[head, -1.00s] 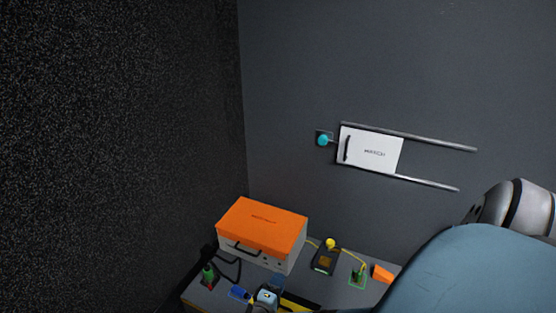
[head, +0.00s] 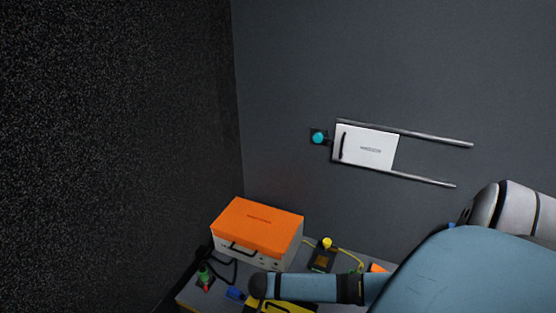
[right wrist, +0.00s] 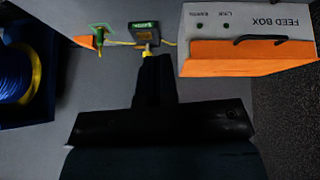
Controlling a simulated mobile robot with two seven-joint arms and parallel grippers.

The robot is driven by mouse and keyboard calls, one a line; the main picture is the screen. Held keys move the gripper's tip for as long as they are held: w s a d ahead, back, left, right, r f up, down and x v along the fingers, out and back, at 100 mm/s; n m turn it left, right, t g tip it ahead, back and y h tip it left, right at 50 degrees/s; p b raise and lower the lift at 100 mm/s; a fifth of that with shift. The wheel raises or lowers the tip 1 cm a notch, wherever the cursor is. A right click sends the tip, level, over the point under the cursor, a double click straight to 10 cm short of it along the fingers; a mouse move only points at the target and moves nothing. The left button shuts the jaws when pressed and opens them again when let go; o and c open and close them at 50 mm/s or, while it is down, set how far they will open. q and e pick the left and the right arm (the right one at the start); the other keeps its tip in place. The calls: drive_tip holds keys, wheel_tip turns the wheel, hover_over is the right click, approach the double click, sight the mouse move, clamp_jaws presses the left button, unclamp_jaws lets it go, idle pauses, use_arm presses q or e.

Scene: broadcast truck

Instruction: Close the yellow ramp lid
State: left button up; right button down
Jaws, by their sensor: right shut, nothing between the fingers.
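A yellow piece with a dark line on it (head: 286,307), likely the ramp lid, shows at the bottom edge of the head view. My right arm crosses just above it and hides part of it, and the picture edge cuts it off, so I cannot tell how far open it is. In the right wrist view my right gripper (right wrist: 154,68) is dark, shut and empty, pointing over the grey table. The lid cannot be made out in that view. My left gripper is in neither view.
A feed box with orange top (head: 258,224) stands at the table's back left. A dark device with yellow knob (head: 322,257), green connector (head: 204,273) and blue piece (head: 235,293) lie nearby. A blue spool (right wrist: 14,75) sits in a bin. A white hatch (head: 368,148) is on the wall.

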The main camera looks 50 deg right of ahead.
drive_tip(key=m, duration=0.1)
drive_tip(key=y+b, duration=0.1)
drive_tip(key=b, duration=0.4)
hover_over(278, 307)
drive_tip(key=f, duration=0.7)
drive_tip(key=shift+w+d, duration=0.1)
drive_tip(key=shift+d, duration=0.1)
wheel_tip(278, 307, down, 4)
drive_tip(key=shift+d+f+b, duration=0.1)
drive_tip(key=shift+d+b, duration=0.05)
drive_tip(key=shift+b, duration=1.1)
drive_tip(key=shift+a+f+b, duration=0.3)
drive_tip(key=shift+f+b, duration=0.1)
drive_tip(key=shift+f, duration=0.25)
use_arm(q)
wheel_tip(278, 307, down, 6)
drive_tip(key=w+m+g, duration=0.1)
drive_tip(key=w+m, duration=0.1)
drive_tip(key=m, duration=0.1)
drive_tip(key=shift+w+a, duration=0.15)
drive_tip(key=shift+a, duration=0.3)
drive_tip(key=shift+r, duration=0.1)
